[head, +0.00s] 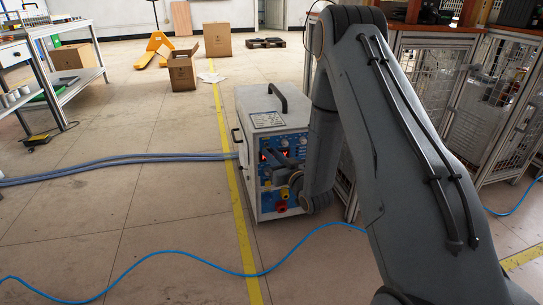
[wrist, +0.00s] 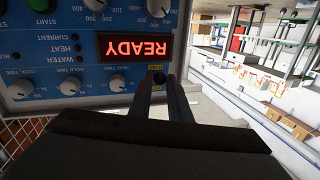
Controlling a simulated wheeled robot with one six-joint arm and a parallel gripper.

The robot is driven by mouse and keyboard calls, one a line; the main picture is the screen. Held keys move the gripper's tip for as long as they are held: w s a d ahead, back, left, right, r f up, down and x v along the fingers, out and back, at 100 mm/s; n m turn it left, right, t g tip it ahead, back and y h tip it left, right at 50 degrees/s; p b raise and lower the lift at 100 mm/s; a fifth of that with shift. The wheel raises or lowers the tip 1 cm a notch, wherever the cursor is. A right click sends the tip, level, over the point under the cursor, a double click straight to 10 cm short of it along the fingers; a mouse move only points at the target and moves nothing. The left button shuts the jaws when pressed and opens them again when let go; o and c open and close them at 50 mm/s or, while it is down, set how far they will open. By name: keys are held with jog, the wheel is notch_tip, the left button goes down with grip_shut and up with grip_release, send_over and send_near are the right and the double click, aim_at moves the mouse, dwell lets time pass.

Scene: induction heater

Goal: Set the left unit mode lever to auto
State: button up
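The induction heater unit (head: 257,105) is a white box with a blue front panel, standing on the floor beside my arm. In the wrist view its panel (wrist: 40,95) appears upside down, with a red READY display (wrist: 136,46). A small black lever or switch (wrist: 158,77) with a yellow label sits beside that display; its setting is too small to read. My gripper (wrist: 160,82) is at the panel, its two dark fingers apart, one on each side of this small part. I cannot tell whether they touch it. In the head view my arm partly hides the panel.
Several white-marked knobs (wrist: 117,84) surround the display. Grey hoses (head: 130,159) run left from the unit, and a blue cable (head: 180,252) crosses the floor. Mesh-fenced cabinets (head: 420,75) stand right. The floor at left is mostly open.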

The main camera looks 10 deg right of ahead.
grip_shut()
jog(key=shift+r+p, duration=0.15)
jog(key=shift+p, duration=0.3)
jog(key=r+g+p, duration=0.1)
jog(key=p, duration=0.2)
jog(key=shift+s, duration=0.15)
jog(key=r+g+p, duration=0.1)
jog(key=g+p, duration=0.1)
jog(key=p, duration=0.3)
jog(key=r+m+g+h+p, duration=0.1)
jog(key=g+p, duration=0.2)
jog(key=p, duration=0.3)
jog(key=w+r+g+p, duration=0.1)
jog(key=g+p, duration=0.2)
jog(key=p, duration=0.3)
jog(key=shift+r+m, duration=0.3)
jog(key=shift+m, duration=0.1)
jog(key=shift+w+g+p, duration=0.15)
jog(key=shift+g+p, duration=0.25)
jog(key=shift+p, duration=0.15)
